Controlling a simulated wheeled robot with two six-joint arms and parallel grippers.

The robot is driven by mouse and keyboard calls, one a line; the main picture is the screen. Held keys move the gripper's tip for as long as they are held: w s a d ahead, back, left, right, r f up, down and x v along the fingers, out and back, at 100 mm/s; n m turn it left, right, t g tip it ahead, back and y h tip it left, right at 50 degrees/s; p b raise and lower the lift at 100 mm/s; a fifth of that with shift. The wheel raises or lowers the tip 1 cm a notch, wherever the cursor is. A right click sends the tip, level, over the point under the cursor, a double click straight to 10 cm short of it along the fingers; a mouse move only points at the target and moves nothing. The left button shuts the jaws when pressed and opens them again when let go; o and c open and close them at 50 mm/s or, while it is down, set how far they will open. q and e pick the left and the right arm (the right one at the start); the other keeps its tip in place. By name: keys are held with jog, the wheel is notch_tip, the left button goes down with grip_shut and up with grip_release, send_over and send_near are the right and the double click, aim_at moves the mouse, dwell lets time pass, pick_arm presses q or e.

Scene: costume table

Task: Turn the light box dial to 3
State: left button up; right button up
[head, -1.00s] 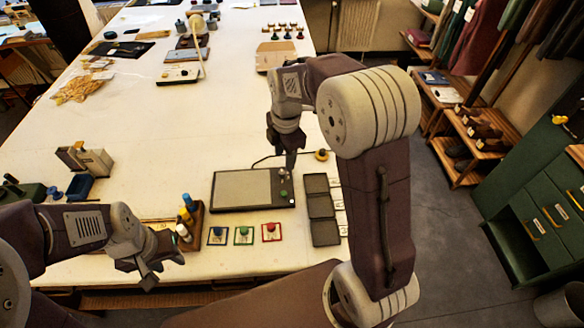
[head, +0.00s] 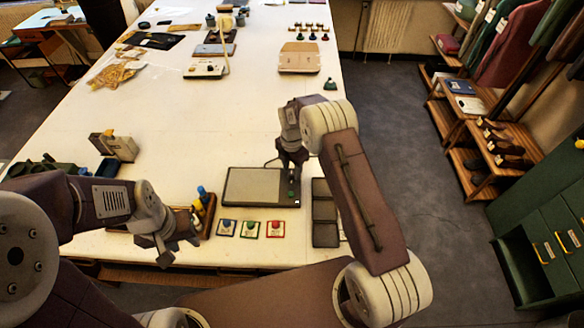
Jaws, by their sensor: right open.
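The light box (head: 252,186) is a flat dark-framed panel with a grey face, lying near the table's front edge. Its right-hand strip carries small controls, with a green spot (head: 291,194) showing near the lower end. My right gripper (head: 291,178) points down over the upper part of that strip and hides what is under it. It is open; I cannot tell whether its fingers touch the dial, and the dial's number is not readable. My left gripper (head: 170,257) hangs empty near the front edge, left of the light box; its finger gap is unclear.
Blue, green and red-framed cards (head: 249,229) with knobs lie in front of the light box. A dark sectioned tray (head: 325,213) is at its right. A wooden rack with bottles (head: 207,212) is at its left. The middle of the white table (head: 200,125) is clear.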

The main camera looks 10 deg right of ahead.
jog(key=shift+a+f, duration=0.15)
jog(key=shift+f, duration=0.3)
jog(key=c, duration=0.4)
grip_shut()
